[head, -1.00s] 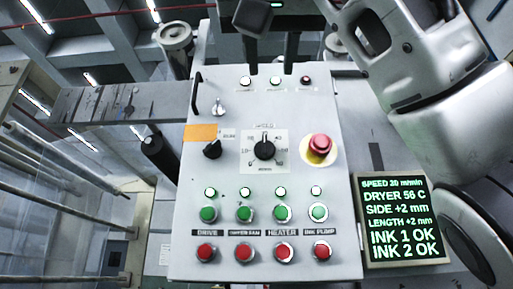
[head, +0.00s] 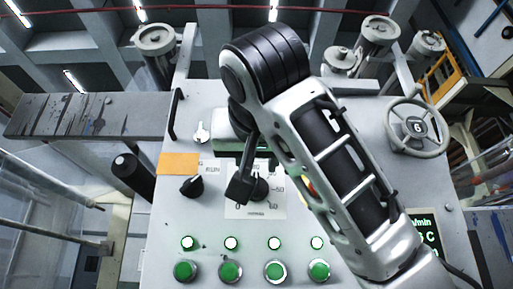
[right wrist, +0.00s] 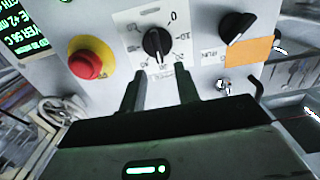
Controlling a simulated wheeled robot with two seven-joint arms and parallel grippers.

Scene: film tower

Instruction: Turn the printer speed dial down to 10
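The speed dial (head: 259,188) is a black knob on a white scale plate on the grey control panel (head: 218,221). My right arm and hand partly cover it in the head view. In the right wrist view the dial (right wrist: 157,44) appears upside down, with its scale marks around it. My right gripper (head: 245,184) is at the dial's upper left in the head view. In the right wrist view its two fingers (right wrist: 160,92) are apart and empty, pointing at the dial, with the knob just beyond the tips. Contact cannot be told. My left gripper is not in view.
A black selector knob (head: 191,186) and an orange label (head: 178,164) are left of the dial. A red emergency button (right wrist: 88,62) on a yellow disc is on its other side. Green buttons (head: 230,271) line the panel below. The readout screen (head: 424,232) is mostly covered by my arm.

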